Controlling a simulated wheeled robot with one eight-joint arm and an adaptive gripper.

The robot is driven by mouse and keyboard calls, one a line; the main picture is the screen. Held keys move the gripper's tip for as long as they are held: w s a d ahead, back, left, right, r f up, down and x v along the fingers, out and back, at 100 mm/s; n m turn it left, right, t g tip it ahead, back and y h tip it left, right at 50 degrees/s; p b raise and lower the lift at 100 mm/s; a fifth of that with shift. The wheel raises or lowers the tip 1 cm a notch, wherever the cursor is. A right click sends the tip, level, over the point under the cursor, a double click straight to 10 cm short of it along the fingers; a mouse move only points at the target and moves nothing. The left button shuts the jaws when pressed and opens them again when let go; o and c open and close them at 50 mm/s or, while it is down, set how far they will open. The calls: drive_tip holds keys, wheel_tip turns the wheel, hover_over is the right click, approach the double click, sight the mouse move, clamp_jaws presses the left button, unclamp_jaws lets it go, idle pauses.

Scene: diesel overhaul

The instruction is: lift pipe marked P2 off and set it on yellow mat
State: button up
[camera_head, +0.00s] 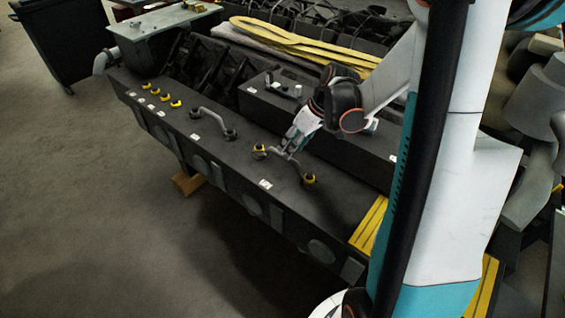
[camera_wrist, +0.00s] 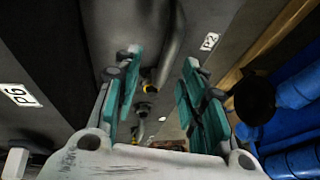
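The grey pipe (camera_head: 285,156) lies on the black engine deck with yellow fittings at its ends. My gripper (camera_head: 284,147) is over this pipe, fingers pointing down. In the wrist view, the pipe (camera_wrist: 171,45) runs between and beyond the two teal fingers of my gripper (camera_wrist: 161,60). The fingers stand apart with a gap on each side, and contact is not visible. A label reading P2 (camera_wrist: 210,42) is beside the pipe. A yellow surface with dark stripes (camera_head: 369,225) shows right of the deck, partly hidden by my arm; I cannot tell whether it is the mat.
A second grey pipe (camera_head: 212,119) with dark fittings lies farther left on the deck. Several small yellow fittings (camera_head: 161,97) line the deck's left end. A raised black block (camera_head: 270,100) stands behind. Open floor (camera_head: 110,210) is at left.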

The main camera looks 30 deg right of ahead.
drive_tip(key=shift+a+b+x, duration=0.2)
drive_tip(key=shift+b+x, duration=0.15)
drive_tip(key=shift+x, duration=1.1)
drive_tip(key=shift+a+b+x, duration=0.15)
drive_tip(key=shift+b+x, duration=0.2)
drive_tip(key=shift+x, duration=1.15)
drive_tip(key=shift+r, duration=0.2)
drive_tip(key=shift+c, duration=0.5)
clamp_jaws()
